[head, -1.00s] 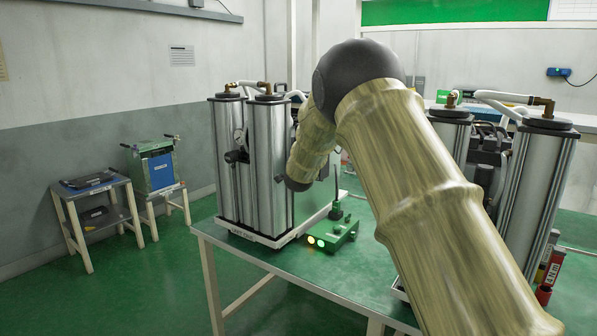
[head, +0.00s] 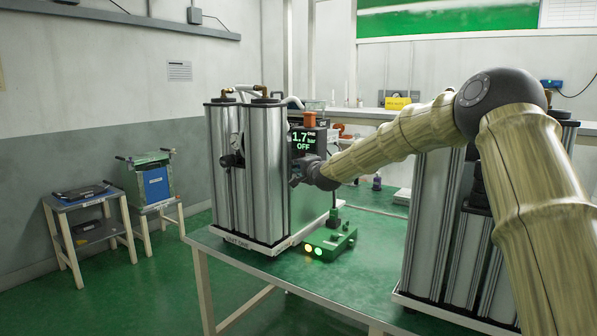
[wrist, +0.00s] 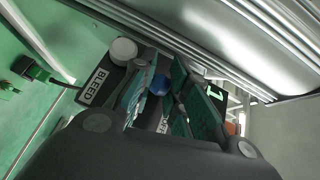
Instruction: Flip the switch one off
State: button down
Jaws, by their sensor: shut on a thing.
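The unit one sieve columns (head: 265,180) stand upright on the left of the green table, labelled UNIT ONE at the base. A dark display (head: 303,142) on their right side reads 1.7 bar OFF. My gripper (wrist: 163,98) is at the panel side of this unit, its teal fingers on either side of a blue knob (wrist: 160,84). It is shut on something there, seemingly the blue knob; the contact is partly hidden. A white knob (wrist: 123,50) and a BLEED label (wrist: 97,86) are left of the fingers. I cannot make out switch one clearly.
A green box (head: 330,243) with two lit lamps sits at the unit's front right. A second column unit (head: 440,220) stands on the right, partly behind my arm. Two stools (head: 90,205) with items stand at the left wall.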

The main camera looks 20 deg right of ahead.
jog(key=shift+s+d+f+n+y+b, duration=0.1)
jog(key=shift+d+n+y+b, duration=0.2)
jog(key=shift+y, duration=0.35)
jog(key=shift+s+d+f+n+y+b, duration=0.1)
jog(key=shift+n+y+b, duration=0.2)
jog(key=shift+n+y, duration=0.3)
jog(key=shift+s+n+g+y+b, duration=0.1)
jog(key=shift+n+g+y+b, duration=0.3)
jog(key=shift+y, duration=0.35)
jog(key=c, duration=1.6)
grip_release()
jog(key=shift+r, duration=0.1)
jog(key=shift+d, duration=0.1)
jog(key=v, duration=1.2)
